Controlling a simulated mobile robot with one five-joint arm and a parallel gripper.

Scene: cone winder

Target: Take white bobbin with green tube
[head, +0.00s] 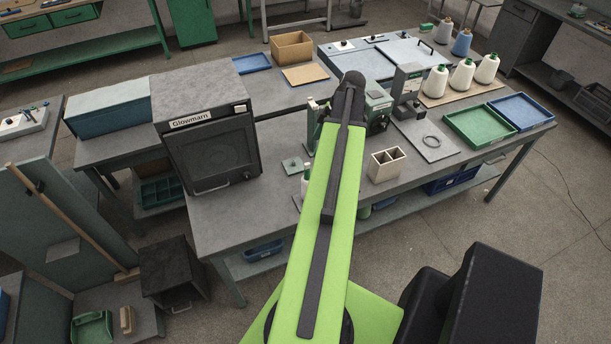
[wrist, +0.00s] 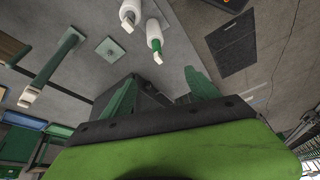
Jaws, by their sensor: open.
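In the wrist view, a white bobbin with a green tube end (wrist: 154,34) shows just beyond my gripper (wrist: 160,78). A second white bobbin (wrist: 129,10) with a pale tube end is beside it, at the top edge. My gripper's two green fingers are spread, with nothing seen between them; both bobbins are apart from them. In the head view, a white bobbin with a green top (head: 306,181) stands on the grey table (head: 235,210), partly hidden by my arm. My gripper is hidden there. Three more white bobbins with green tops (head: 462,76) stand on a board at the back right.
A dark box-shaped device (head: 210,150) stands left of the bobbin. A small green-centred plate (head: 292,165) lies near it. An open divided box (head: 387,165) and winder parts (head: 408,85) are right of my arm. Green (head: 480,126) and blue (head: 522,111) trays lie at far right.

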